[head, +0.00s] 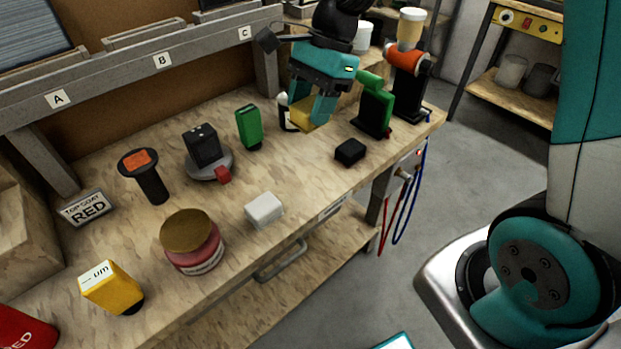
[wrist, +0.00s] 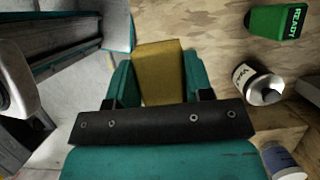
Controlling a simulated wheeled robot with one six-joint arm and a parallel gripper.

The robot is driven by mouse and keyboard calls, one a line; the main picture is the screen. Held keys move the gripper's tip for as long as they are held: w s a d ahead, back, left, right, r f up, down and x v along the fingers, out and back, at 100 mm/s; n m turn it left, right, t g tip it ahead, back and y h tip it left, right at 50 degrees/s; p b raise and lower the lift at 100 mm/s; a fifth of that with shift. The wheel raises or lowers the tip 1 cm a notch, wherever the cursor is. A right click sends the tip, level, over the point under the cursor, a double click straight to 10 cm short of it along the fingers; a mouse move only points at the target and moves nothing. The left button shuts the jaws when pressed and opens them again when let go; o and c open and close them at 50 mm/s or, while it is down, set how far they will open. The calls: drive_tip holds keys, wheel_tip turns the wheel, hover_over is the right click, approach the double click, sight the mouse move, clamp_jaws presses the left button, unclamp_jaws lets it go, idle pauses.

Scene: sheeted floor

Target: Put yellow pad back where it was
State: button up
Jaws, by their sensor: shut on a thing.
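My gripper (head: 313,108) is shut on the yellow pad (head: 303,117) at the back right of the workbench. The pad also shows between the teal fingers in the wrist view (wrist: 160,75). In the head view the fingers cover part of it. I cannot tell whether the pad touches the bench top. A white bottle with a dark part (head: 285,112) stands just left of the pad. It also shows in the wrist view (wrist: 258,84).
Green blocks stand left (head: 248,127) and right (head: 374,105) of my gripper, the right one on a black stand. A small black block (head: 350,151) lies in front. A white block (head: 264,210), a red jar (head: 193,242) and a yellow item (head: 111,288) stand nearer the front.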

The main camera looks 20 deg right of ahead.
sight(305, 189)
wheel_tip(305, 189, down, 16)
drive_tip(key=shift+f+b, duration=0.15)
drive_tip(key=shift+b, duration=0.25)
drive_tip(key=o, duration=1.1)
drive_tip(key=shift+c, duration=0.2)
drive_tip(key=v, duration=1.1)
drive_tip(key=s+a+r+n, duration=0.4)
drive_tip(key=s+r+n, duration=0.1)
drive_tip(key=s+n, duration=0.5)
drive_tip(key=s+a+r+n+t, duration=0.1)
drive_tip(key=s+a+r+n, duration=0.3)
drive_tip(key=s+n, duration=0.5)
drive_tip(key=r+n, duration=0.1)
drive_tip(key=n, duration=0.1)
drive_tip(key=shift+s+a+r+n, duration=0.2)
drive_tip(key=shift+s+r+n, duration=0.1)
drive_tip(key=shift+s+r, duration=0.1)
